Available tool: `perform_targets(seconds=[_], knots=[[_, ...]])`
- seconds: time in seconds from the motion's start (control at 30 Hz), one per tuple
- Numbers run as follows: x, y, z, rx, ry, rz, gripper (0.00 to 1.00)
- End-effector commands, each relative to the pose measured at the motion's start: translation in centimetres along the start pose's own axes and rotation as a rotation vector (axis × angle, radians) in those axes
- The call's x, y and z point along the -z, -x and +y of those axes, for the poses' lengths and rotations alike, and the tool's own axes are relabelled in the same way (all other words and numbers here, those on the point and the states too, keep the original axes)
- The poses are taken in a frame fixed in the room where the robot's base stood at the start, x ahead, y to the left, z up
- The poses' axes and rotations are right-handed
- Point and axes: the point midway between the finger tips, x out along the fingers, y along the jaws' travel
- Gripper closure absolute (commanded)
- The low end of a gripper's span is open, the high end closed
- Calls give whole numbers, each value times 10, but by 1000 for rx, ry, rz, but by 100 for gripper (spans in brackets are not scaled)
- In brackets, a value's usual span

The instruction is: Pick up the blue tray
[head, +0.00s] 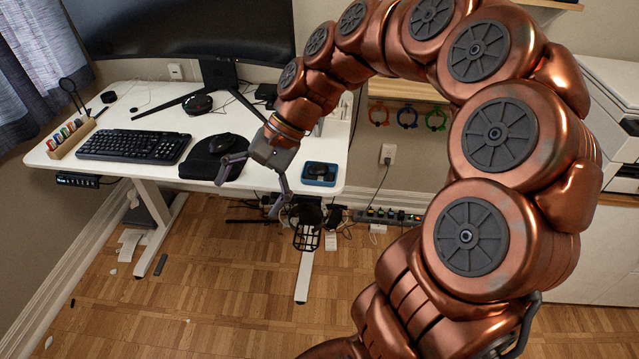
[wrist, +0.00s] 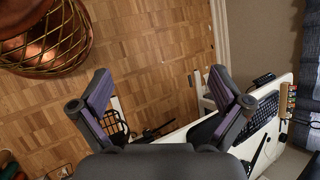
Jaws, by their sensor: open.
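The blue tray (head: 309,181) is a small shallow tray on the white desk, near its front right corner. A dark object lies in it. My gripper (head: 246,198) is open, pointing down, to the left of the tray and in front of the desk edge. It is apart from the tray, with nothing between its fingers. In the wrist view my gripper (wrist: 159,75) shows two spread fingers with purple pads above the wooden floor. I cannot make out the tray in the wrist view.
The white desk (head: 150,105) carries a keyboard (head: 134,146), a black mouse pad (head: 201,163) with a mouse, and a monitor (head: 180,28). A black wire basket (head: 306,236), cables and a power strip (head: 388,216) are below the desk's right end. The floor in front is mostly clear.

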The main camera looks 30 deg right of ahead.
Motion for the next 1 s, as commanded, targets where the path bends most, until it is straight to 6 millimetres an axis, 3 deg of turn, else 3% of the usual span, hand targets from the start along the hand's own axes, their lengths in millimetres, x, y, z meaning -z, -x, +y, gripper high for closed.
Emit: perform_targets(seconds=[0.03, 0.2, 0.33, 0.47, 0.6, 0.7, 0.8, 0.9, 1.0], knots=[[24, -3, 0, 53, -69, -17, 0], [93, 12, 0, 230, -310, -64, 0], [153, 25, 16, 363, -508, -102, 0], [214, 37, 49, 497, -715, -139, 0], [274, 48, 96, 628, -925, -173, 0], [305, 54, 129, 701, -1044, -189, 0], [324, 57, 153, 753, -1127, -203, 0], [335, 59, 168, 781, -1175, -209, 0], [339, 57, 171, 791, -1194, -214, 0]])
